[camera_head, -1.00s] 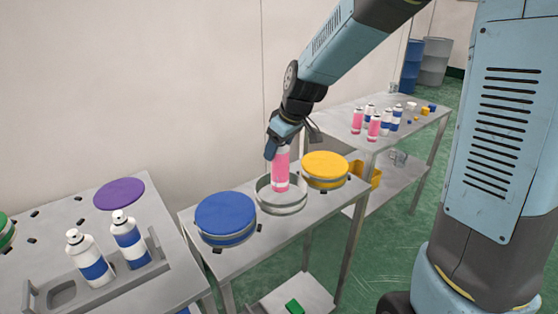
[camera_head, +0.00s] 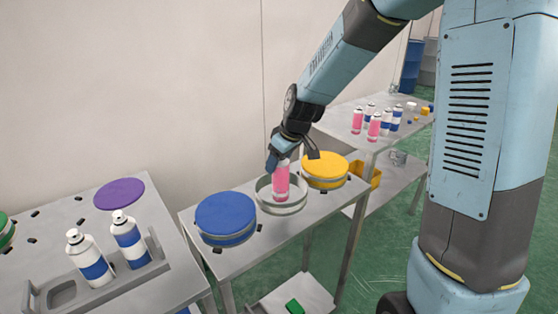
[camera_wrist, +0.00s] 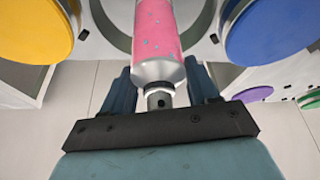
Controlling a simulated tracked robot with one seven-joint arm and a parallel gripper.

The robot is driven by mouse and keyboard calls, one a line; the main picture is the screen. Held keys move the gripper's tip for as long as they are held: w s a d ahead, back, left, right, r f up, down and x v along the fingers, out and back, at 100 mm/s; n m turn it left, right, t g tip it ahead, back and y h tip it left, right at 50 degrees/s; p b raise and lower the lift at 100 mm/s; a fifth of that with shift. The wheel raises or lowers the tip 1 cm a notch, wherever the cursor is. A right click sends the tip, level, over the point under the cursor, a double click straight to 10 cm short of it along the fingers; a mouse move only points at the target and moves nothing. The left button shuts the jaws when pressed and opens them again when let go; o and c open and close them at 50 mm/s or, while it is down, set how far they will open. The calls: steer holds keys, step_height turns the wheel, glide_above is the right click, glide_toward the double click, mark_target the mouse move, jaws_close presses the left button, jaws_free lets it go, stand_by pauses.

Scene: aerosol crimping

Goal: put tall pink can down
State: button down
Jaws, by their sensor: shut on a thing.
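The tall pink can (camera_head: 281,184) is upright at the open grey ring (camera_head: 262,201), between the blue and yellow lids. Its lower end is inside the ring's outline; I cannot tell whether it touches the bottom. My gripper (camera_head: 279,163) is shut on the can near its top, from above. In the wrist view the pink can (camera_wrist: 158,35) sits between the two fingers (camera_wrist: 160,90), with its silver shoulder and nozzle end toward the palm. The far end of the can is out of that view.
A blue lid (camera_head: 226,214) lies left of the ring and a yellow lid (camera_head: 325,168) right of it. Two white and blue cans (camera_head: 129,240) stand in a grey holder on the left table. More pink cans (camera_head: 374,127) stand on the far table.

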steer(key=shift+c, duration=1.4)
jaws_free()
steer(key=v, duration=1.2)
steer(key=s+d+r+m+t+h, duration=0.1)
steer(key=s+d+r+m, duration=0.2)
steer(key=s+d+m, duration=0.2)
steer(key=s+d+r+m+t+h, duration=0.1)
steer(key=s+d+r+m, duration=0.3)
steer(key=s+d, duration=0.7)
steer(key=shift+s+m+h, duration=0.4)
steer(key=shift+s+h, duration=0.3)
steer(key=shift+s, duration=2.75)
steer(key=shift+r, duration=0.15)
